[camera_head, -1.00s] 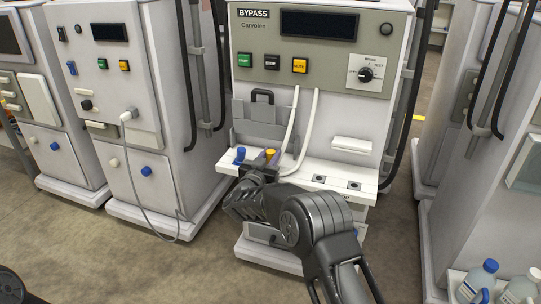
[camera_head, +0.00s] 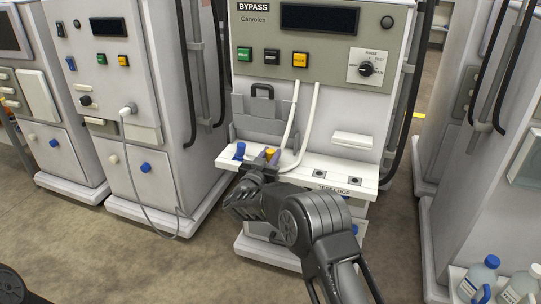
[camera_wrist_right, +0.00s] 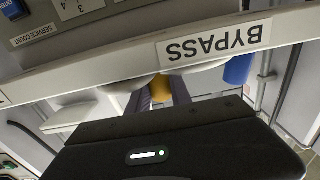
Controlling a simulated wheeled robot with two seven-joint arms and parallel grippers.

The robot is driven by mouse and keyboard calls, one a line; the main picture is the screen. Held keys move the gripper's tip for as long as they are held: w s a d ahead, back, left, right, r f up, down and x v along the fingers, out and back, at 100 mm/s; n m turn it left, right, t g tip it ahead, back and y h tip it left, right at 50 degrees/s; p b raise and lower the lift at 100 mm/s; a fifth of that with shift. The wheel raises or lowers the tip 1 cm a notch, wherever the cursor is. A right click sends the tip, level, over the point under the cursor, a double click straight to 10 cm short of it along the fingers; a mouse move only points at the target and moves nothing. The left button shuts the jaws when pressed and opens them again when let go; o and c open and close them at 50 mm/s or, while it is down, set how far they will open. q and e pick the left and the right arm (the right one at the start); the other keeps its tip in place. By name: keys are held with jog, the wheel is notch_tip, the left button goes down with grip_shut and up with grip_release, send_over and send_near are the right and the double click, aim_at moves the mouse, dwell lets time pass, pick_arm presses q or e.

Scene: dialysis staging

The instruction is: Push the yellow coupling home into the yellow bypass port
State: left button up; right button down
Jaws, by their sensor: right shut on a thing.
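The yellow coupling (camera_head: 270,153) is upright at the front of the white shelf (camera_head: 227,160) on the middle machine. It also shows in the right wrist view (camera_wrist_right: 161,89), between my fingers. My right gripper (camera_head: 262,164) is shut on it from the front. A white hose runs up behind the coupling. The yellow bypass port is hidden behind the gripper and coupling, so I cannot tell how deep the coupling sits. A blue coupling (camera_head: 240,151) stands just to its left on the same shelf. My left gripper is not in view.
Two dark sockets (camera_head: 319,175) sit on the shelf's right part, above a TESTLOOP label (camera_head: 334,189). A BYPASS label (camera_wrist_right: 214,43) is on the shelf's front edge. Other machines stand at both sides. Bottles (camera_head: 481,275) stand at lower right.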

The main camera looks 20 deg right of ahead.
jog(key=shift+f, duration=0.15)
jog(key=c, duration=1.1)
grip_release()
jog(key=v, duration=0.7)
jog(key=shift+s+a+p, duration=0.3)
jog(key=shift+p, duration=0.1)
